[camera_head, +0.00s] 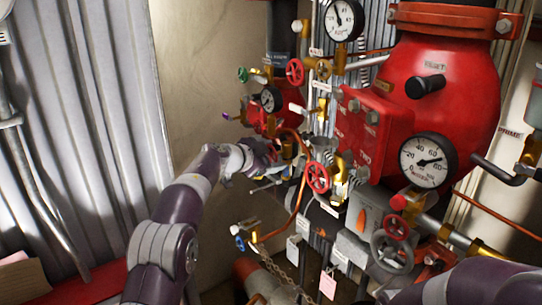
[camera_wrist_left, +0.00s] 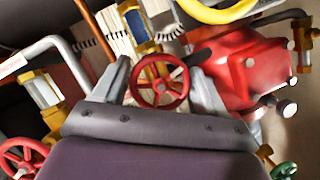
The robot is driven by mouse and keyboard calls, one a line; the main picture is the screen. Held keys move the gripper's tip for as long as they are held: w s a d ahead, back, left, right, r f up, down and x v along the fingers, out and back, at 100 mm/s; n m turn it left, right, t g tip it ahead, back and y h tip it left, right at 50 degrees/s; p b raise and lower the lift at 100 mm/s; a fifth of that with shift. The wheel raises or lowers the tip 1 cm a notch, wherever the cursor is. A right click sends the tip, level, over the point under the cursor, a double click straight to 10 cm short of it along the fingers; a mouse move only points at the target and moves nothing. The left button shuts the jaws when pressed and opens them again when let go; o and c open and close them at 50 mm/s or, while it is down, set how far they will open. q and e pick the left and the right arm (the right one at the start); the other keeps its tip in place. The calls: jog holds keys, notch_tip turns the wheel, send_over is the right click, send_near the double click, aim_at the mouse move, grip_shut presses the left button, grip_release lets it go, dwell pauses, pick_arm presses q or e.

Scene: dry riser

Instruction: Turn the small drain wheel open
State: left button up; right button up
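A small red spoked wheel (camera_wrist_left: 160,86) on a brass valve sits between the two grey fingers of my left gripper (camera_wrist_left: 160,88) in the left wrist view. The fingers are apart, with gaps on both sides of the rim. In the head view my left gripper (camera_head: 284,158) reaches in among the valves, and its fingertips are hard to make out. A small red wheel (camera_head: 317,177) shows just right of it there; I cannot tell for sure that it is the same wheel. My right arm shows at the lower right, with its gripper out of view.
A large red valve body (camera_head: 440,85) with a pressure gauge (camera_head: 428,160) stands at the right. Another red wheel (camera_head: 295,72) and a green wheel (camera_head: 243,75) are above my gripper. A grey wheel (camera_head: 392,251) is lower right. Brass and copper pipes crowd the area.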

pick_arm(q)
jog(key=shift+o, duration=1)
